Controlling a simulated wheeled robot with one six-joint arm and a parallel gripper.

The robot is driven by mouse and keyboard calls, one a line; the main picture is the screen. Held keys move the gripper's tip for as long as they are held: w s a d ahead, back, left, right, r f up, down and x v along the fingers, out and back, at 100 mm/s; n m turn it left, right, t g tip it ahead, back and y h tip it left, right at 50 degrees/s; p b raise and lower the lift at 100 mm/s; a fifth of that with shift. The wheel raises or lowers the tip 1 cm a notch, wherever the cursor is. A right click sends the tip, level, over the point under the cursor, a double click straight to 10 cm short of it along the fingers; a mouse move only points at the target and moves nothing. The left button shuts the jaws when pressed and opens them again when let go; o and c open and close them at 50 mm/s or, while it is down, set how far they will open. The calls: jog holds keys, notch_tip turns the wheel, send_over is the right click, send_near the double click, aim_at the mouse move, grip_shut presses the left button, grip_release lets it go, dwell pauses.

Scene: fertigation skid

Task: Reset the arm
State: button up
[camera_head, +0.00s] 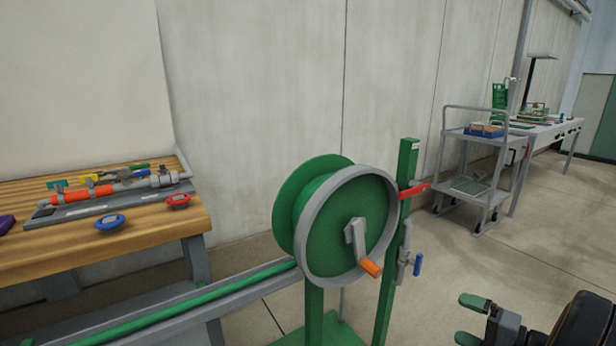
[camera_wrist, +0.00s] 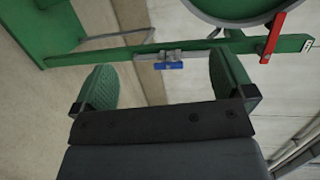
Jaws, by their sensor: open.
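My gripper (camera_head: 470,319) shows at the bottom right of the head view, with two green finger pads spread apart and nothing between them. In the wrist view my gripper (camera_wrist: 165,84) is also open and empty. Beyond its fingers is a valve with a blue handle (camera_wrist: 168,65) on a green post (camera_wrist: 120,54). A red lever (camera_wrist: 272,38) is on the same post, to the right. In the head view the green post (camera_head: 397,240) stands left of my gripper, with the red lever (camera_head: 414,190) above the blue handle (camera_head: 417,265).
A green hose reel (camera_head: 340,215) with an orange-knobbed crank (camera_head: 370,268) stands beside the post. A wooden bench (camera_head: 150,228) with pipe fittings is at left. A grey cart (camera_head: 470,180) and a table (camera_head: 545,127) stand at back right. The floor between is clear.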

jog(key=s+a+r+n+g+h+p, duration=0.35)
jog(key=a+r+n+g+p, duration=0.45)
jog(key=a+r+p, duration=1.05)
jog(key=s+a+r+n+h+p, duration=0.1)
jog(key=s+a+r+h+p, duration=0.1)
jog(key=r+p, duration=0.5)
jog(key=s+a+r+n+g+h+p, duration=0.1)
jog(key=s+a+r+h+p, duration=0.1)
jog(key=r+p, duration=0.6)
notch_tip(320, 180, up, 3)
jog(key=s+h, duration=0.1)
jog(key=h, duration=0.1)
jog(key=shift+a+n+h, duration=0.2)
jog(key=shift+n+h, duration=0.1)
jog(key=shift+h, duration=0.05)
jog(key=shift+c, duration=0.4)
